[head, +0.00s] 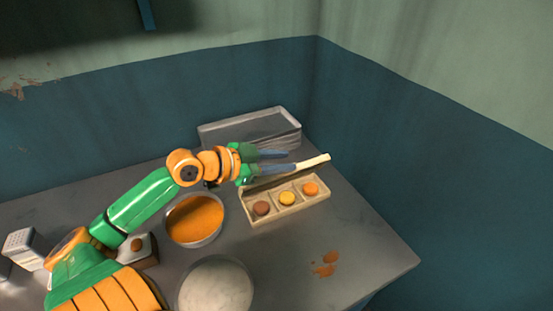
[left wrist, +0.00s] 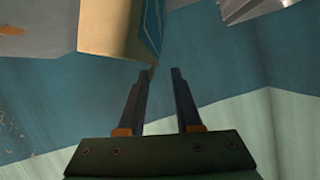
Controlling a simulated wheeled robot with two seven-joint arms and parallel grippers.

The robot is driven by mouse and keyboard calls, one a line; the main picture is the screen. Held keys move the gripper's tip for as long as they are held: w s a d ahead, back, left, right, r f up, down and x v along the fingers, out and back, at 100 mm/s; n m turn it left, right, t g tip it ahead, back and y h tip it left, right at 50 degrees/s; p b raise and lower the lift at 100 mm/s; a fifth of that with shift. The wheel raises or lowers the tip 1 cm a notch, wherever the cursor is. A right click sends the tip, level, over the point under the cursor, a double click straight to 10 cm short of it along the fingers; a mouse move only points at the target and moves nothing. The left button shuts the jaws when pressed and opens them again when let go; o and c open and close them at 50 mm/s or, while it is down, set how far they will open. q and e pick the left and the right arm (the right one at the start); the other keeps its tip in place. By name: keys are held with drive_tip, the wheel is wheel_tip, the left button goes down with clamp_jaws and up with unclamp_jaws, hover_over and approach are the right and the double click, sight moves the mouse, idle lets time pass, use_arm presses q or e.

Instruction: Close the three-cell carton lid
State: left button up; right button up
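The three-cell carton (head: 290,211) sits on the table at the right, with one round item in each cell: brown (head: 261,208), yellow (head: 287,198) and orange (head: 310,188). Its lid (head: 313,162) stands raised along the far side, seen nearly edge-on. My left gripper (head: 292,161) is at the lid's far side, above the carton's back edge. In the left wrist view its two fingers (left wrist: 163,72) are apart with nothing between them. A tan panel, likely the lid (left wrist: 108,28), is just beyond the left finger; contact cannot be told. My right gripper is not in view.
A grey metal tray (head: 250,130) stands behind the gripper. A bowl of orange contents (head: 194,219) and a pale round bowl (head: 216,287) are left of the carton. A perforated metal box (head: 25,248) is far left. Orange stains (head: 325,264) mark the otherwise clear right front.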

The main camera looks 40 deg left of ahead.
use_arm(q)
drive_tip(key=v, duration=0.7)
drive_tip(key=shift+b, duration=0.35)
drive_tip(key=shift+f, duration=0.1)
